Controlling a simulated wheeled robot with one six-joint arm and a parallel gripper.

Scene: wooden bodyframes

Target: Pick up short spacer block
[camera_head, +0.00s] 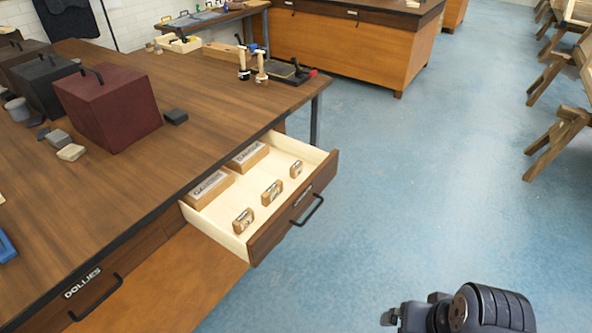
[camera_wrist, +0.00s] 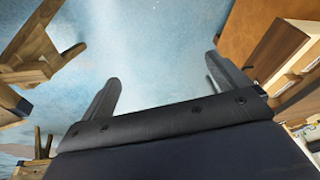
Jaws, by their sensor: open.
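Several wooden blocks with pale labels lie apart in an open drawer. Two are longer, a left one (camera_head: 210,187) and a right one (camera_head: 248,157), along the table side. Three are small and short: left (camera_head: 243,220), middle (camera_head: 271,192) and right (camera_head: 296,169), in a row nearer the drawer front. The labels are too small to read, so I cannot tell which is the short spacer block. My gripper (camera_wrist: 163,68) is open and empty in the wrist view, with bare floor between its fingers. In the head view, my arm shows at the bottom right, away from the drawer.
The pulled-out drawer (camera_head: 290,220) has a black handle (camera_head: 308,210) and sticks out from the wooden workbench (camera_head: 130,180). A dark red box (camera_head: 108,107) stands on the bench. Wooden frames (camera_head: 557,140) stand at the right. The blue floor between is clear.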

